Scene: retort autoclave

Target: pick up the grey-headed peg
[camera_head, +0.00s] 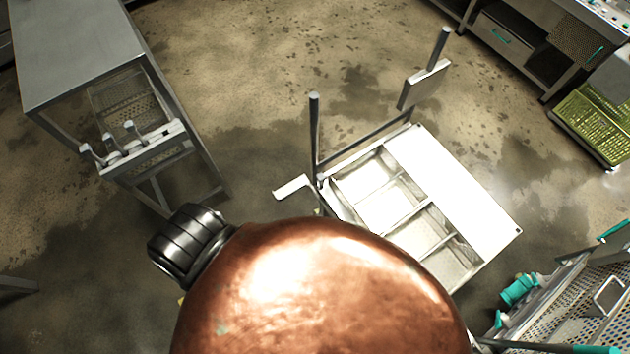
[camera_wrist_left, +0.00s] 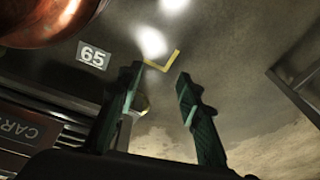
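A rack (camera_head: 150,150) on the side of a metal table at the left of the head view carries several short upright pegs (camera_head: 129,127) with pale or greyish heads. They are too small to tell which one is the grey-headed peg. My left gripper (camera_wrist_left: 160,76) shows in the left wrist view, with its two dark, teal-padded fingers spread apart and nothing clearly held. A small pale rounded thing shows beside the left finger; I cannot tell what it is. No peg is clear in the wrist view. My right gripper is not in view.
The metal table (camera_head: 75,50) stands at upper left. A cart with a compartmented white tray (camera_head: 465,185) stands right of centre. A yellow-green crate (camera_head: 595,120) is at right, a perforated basket (camera_head: 580,310) at lower right. Floor between table and cart is clear. A floor label "65" (camera_wrist_left: 93,57) shows.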

